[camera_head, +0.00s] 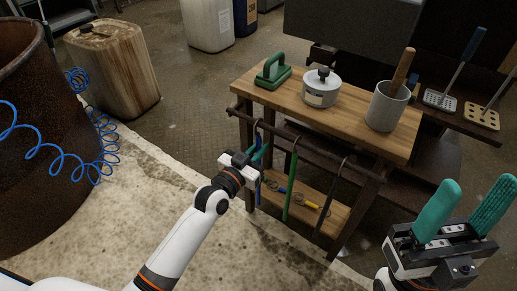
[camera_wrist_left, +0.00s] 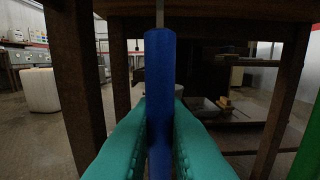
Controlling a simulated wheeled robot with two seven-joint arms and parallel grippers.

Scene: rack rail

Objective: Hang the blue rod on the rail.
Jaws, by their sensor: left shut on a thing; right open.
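The blue rod (camera_wrist_left: 160,75) stands upright between the teal fingers of my left gripper (camera_wrist_left: 160,128) in the left wrist view. A thin grey stem rises from its top and leaves the picture. In the head view my left gripper (camera_head: 258,152) is at the left end of the dark rail (camera_head: 310,146), just below it, shut on the rod. The rod's lower part (camera_head: 258,190) shows under the fingers. A hook shows near the rail above the gripper; I cannot tell whether it rests on the rail. My right gripper (camera_head: 465,208) is open and empty at the lower right.
A green rod (camera_head: 291,188) and a dark rod (camera_head: 323,215) hang from the rail to the right. The wooden table (camera_head: 345,125) bears a green-handled tool (camera_head: 273,72), a lidded pot (camera_head: 320,90) and a grey mortar (camera_head: 387,108). Table legs stand close to my left gripper.

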